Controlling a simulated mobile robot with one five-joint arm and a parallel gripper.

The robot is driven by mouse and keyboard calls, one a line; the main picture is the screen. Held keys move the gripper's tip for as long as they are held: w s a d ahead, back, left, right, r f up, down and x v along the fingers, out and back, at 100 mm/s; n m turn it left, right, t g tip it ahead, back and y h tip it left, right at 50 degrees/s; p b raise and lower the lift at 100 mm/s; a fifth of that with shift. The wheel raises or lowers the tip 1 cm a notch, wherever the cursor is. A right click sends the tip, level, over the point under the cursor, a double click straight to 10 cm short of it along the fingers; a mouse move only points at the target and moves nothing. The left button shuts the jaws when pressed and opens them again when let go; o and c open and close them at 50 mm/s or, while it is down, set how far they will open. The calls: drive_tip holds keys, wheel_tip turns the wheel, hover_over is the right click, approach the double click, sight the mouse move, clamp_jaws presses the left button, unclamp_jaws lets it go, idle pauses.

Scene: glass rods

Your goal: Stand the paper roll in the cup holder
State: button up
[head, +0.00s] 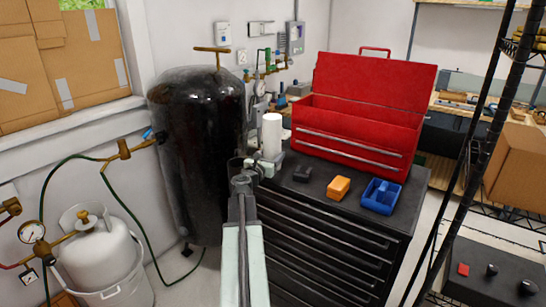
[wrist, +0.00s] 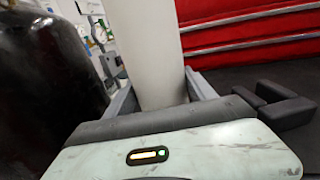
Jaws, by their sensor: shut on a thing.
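The paper roll (head: 271,134) is a white upright cylinder at the left end of the black cabinet top. My gripper (head: 264,163) is shut on its lower part. In the wrist view the paper roll (wrist: 153,50) stands between the two grey fingers, tilted slightly in the picture, and its lower end is hidden by my gripper. I cannot tell whether it touches the cabinet top. A blue open holder with compartments (head: 381,196), which looks like the cup holder, sits near the right front of the cabinet top, apart from my gripper.
A small black block-like item (head: 302,173) and an orange one (head: 339,187) lie between the roll and the blue holder. An open red toolbox (head: 355,143) stands behind them. A large black tank (head: 197,155) is close on the left. A dark shelf post (head: 478,130) rises at right.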

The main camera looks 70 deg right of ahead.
drive_tip(key=o, duration=1.6)
